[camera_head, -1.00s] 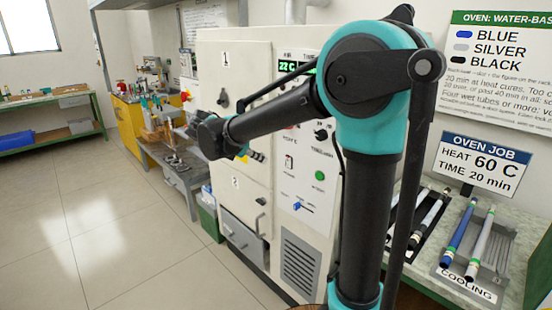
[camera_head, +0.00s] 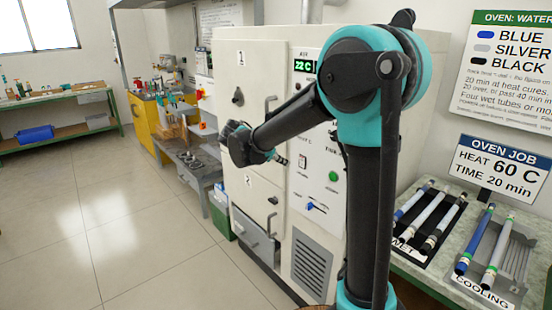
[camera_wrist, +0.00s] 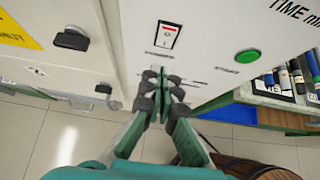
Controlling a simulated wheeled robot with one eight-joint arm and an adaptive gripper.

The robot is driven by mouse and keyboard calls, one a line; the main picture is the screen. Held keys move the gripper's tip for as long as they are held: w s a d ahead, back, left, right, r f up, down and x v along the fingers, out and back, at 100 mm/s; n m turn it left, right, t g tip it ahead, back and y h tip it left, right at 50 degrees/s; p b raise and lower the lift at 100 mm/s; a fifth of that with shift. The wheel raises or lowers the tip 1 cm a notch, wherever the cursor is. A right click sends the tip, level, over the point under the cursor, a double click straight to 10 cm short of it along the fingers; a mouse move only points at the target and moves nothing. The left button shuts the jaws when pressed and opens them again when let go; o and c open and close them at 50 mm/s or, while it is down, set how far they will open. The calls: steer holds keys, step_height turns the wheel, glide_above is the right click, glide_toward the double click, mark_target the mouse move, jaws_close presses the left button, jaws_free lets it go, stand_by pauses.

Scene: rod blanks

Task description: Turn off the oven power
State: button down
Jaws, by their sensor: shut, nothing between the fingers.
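The oven (camera_head: 262,60) is a tall cream cabinet with two numbered doors and a control panel on its front. Its power switch (camera_wrist: 169,37) is a white rocker with a red mark in a dark frame; it also shows small in the head view (camera_head: 302,161). I cannot tell for sure which way the rocker is set. My gripper (camera_wrist: 172,88) is shut and empty, with its fingertips just below the switch label in the wrist view, apart from the rocker. In the head view my gripper (camera_head: 282,161) is small beside the panel, left of the switch.
A green start button (camera_wrist: 247,57) lies right of the switch. A bench at right holds tubes on a cooling rack (camera_head: 515,262). The floor at left is clear.

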mark_target(301, 160)
steer(key=w+d, duration=0.2)
steer(key=d, duration=0.1)
steer(key=w+d+f, duration=0.1)
steer(key=shift+w+d, duration=0.15)
steer(key=shift+d, duration=0.15)
steer(key=shift+w+d+r, duration=0.2)
steer(key=shift+w+d, duration=0.05)
steer(key=shift+d, duration=0.1)
steer(key=shift+r, duration=0.15)
steer(key=shift+r, duration=0.65)
